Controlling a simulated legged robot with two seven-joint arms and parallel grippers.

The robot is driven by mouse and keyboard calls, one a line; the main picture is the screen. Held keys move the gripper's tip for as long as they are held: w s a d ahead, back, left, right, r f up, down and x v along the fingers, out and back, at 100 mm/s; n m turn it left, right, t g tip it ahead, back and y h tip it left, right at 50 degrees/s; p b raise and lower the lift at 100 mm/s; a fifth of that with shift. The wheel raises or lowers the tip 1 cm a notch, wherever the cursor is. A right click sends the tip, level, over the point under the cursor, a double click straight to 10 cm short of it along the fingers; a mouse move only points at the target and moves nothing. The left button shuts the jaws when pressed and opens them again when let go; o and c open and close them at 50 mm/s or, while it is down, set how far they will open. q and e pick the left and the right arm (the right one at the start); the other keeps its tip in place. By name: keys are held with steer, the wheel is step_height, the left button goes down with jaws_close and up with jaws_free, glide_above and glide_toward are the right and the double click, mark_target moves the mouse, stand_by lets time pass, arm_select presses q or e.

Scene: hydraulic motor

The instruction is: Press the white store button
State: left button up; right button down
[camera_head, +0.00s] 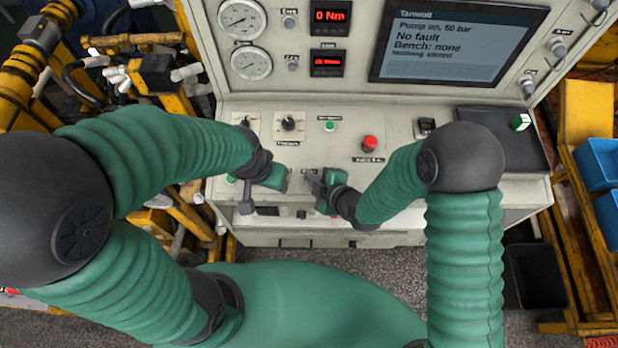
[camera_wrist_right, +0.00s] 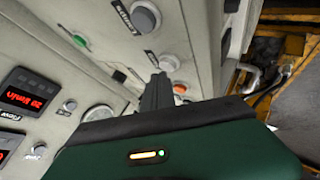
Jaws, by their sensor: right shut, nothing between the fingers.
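A pale round button (camera_wrist_right: 168,62) sits on the panel just beyond my right fingertips in the right wrist view. I cannot read its label, so I cannot be sure that it is the store button. My right gripper (camera_wrist_right: 157,88) is shut and empty, its fingertips pointing at the panel close to this button. I cannot tell whether they touch it. In the head view the right gripper (camera_head: 312,180) is at the console's front edge and hides the panel beneath it. My left gripper (camera_head: 281,179) is just left of it; its fingers are unclear.
The console has a red mushroom button (camera_head: 369,144), a green button (camera_head: 329,126) and a black knob (camera_head: 289,124). The screen (camera_head: 455,45) reads "Pump on, 50 bar", "No fault", "Bench: none", "Nothing stored". A black tray (camera_head: 505,150) with a green-and-white block (camera_head: 521,122) is at right.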

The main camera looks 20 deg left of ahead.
steer(key=shift+f+b, duration=0.35)
steer(key=shift+b, duration=0.1)
stand_by(0.6)
steer(key=shift+r+p, duration=0.5)
steer(key=shift+r, duration=0.3)
steer(key=r+p, duration=0.2)
steer(key=r, duration=0.1)
steer(key=s+r+p, duration=0.1)
steer(key=r, duration=0.1)
steer(key=shift+d, duration=0.15)
steer(key=shift+w, duration=0.1)
stand_by(0.3)
